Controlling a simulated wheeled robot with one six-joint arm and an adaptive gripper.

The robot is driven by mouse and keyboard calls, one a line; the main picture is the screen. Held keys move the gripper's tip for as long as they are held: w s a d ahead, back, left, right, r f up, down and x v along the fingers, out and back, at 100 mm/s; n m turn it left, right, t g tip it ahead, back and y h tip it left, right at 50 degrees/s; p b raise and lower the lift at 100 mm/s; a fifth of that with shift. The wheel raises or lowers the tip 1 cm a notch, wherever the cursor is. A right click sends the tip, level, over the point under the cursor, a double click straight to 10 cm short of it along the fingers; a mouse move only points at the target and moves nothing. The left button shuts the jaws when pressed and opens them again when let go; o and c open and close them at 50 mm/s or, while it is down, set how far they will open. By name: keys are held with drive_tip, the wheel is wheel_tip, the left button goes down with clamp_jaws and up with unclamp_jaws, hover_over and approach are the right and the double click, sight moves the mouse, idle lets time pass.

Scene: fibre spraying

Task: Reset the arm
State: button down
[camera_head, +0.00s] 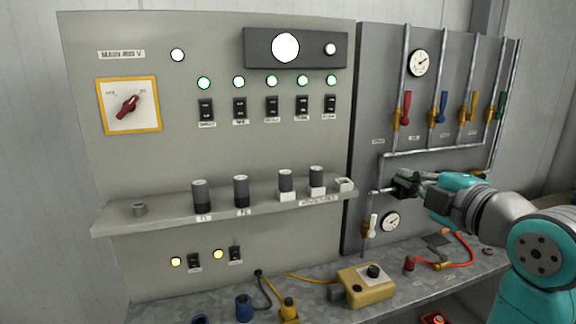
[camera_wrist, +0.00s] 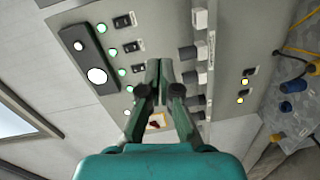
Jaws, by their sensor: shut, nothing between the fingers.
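My gripper (camera_head: 402,184) is at the right in the head view, raised in front of the grey pipe panel, above the bench. It is shut and empty. In the wrist view my gripper (camera_wrist: 159,72) shows its two fingers together, pointing at the control panel (camera_wrist: 215,20). The control panel (camera_head: 215,150) fills the left and middle of the head view. Its red rotary switch (camera_head: 127,106) sits on a yellow-framed plate at the upper left. Green lamps are lit above a row of black switches.
A shelf (camera_head: 110,228) on the panel carries several dark cylinders. The pipe panel (camera_head: 375,100) has coloured valve handles and gauges. The bench (camera_head: 330,305) holds a yellow box (camera_head: 362,288), a blue plug (camera_head: 243,308), a yellow plug (camera_head: 289,309) and a red cable (camera_head: 466,250).

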drive_tip(key=s+f+m+h, duration=0.1)
drive_tip(key=s+f+m, duration=0.3)
drive_tip(key=f, duration=1)
drive_tip(key=s+f+m+h, duration=0.15)
drive_tip(key=f+m, duration=0.45)
drive_tip(key=f, duration=0.8)
drive_tip(key=s+a+f+m+h, duration=0.1)
drive_tip(key=s+f+m, duration=0.2)
drive_tip(key=s+f, duration=0.5)
drive_tip(key=s+f+m+h, duration=0.15)
drive_tip(key=s+f, duration=0.25)
drive_tip(key=s, duration=0.4)
drive_tip(key=s+f+m, duration=0.3)
drive_tip(key=s+f, duration=0.2)
drive_tip(key=s, duration=0.2)
drive_tip(key=s+a+r+m+g, duration=0.1)
drive_tip(key=s+m, duration=0.1)
drive_tip(key=s, duration=1.5)
drive_tip(key=shift+s+a, duration=0.2)
drive_tip(key=shift+s, duration=0.15)
